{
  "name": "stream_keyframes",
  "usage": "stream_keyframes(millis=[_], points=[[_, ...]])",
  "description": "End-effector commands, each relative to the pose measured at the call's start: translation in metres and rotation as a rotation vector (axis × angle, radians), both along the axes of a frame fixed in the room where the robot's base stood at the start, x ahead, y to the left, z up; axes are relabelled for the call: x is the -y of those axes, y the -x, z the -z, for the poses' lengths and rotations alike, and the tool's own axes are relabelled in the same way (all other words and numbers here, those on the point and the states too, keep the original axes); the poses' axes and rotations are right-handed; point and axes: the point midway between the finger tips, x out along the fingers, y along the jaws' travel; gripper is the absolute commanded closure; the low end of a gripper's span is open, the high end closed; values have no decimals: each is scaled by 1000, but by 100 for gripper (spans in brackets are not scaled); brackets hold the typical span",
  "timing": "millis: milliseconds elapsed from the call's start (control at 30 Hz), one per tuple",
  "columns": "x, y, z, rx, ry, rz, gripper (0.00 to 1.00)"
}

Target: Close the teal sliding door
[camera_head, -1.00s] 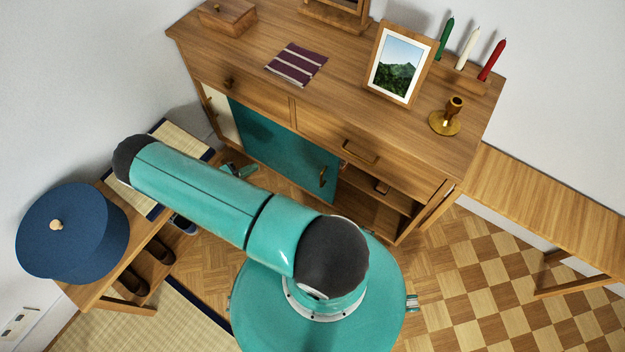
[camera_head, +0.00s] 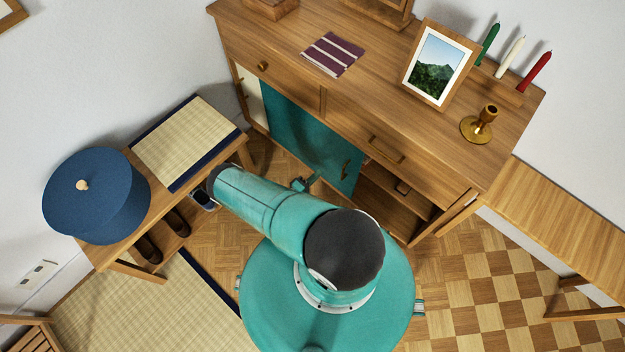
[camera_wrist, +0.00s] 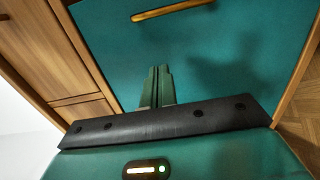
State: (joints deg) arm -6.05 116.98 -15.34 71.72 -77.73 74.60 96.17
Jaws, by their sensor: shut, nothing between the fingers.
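The teal sliding door (camera_head: 300,130) is in the lower front of the wooden sideboard. It covers the middle, with a pale panel (camera_head: 250,88) to its left and an open shelved compartment (camera_head: 385,205) to its right. Its handle (camera_head: 345,169) is near its right edge. In the wrist view the teal door (camera_wrist: 235,55) fills most of the picture, with the handle (camera_wrist: 172,11) at the top. My gripper (camera_wrist: 158,69) is shut and empty, pointing at the door below the handle. I cannot tell whether it touches the door. My arm hides most of the gripper in the head view.
The sideboard top (camera_head: 370,100) holds a framed picture (camera_head: 440,65), candles, a brass candlestick (camera_head: 479,125) and a striped cloth (camera_head: 333,54). Parquet floor is open at lower right.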

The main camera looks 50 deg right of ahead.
Motion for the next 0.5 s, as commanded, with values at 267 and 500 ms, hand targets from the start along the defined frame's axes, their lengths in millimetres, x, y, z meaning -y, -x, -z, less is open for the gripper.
stream_keyframes(millis=[267,500], points=[[57,2,0,1,0,5,100],[62,34,0,-2,-1,2,100]])
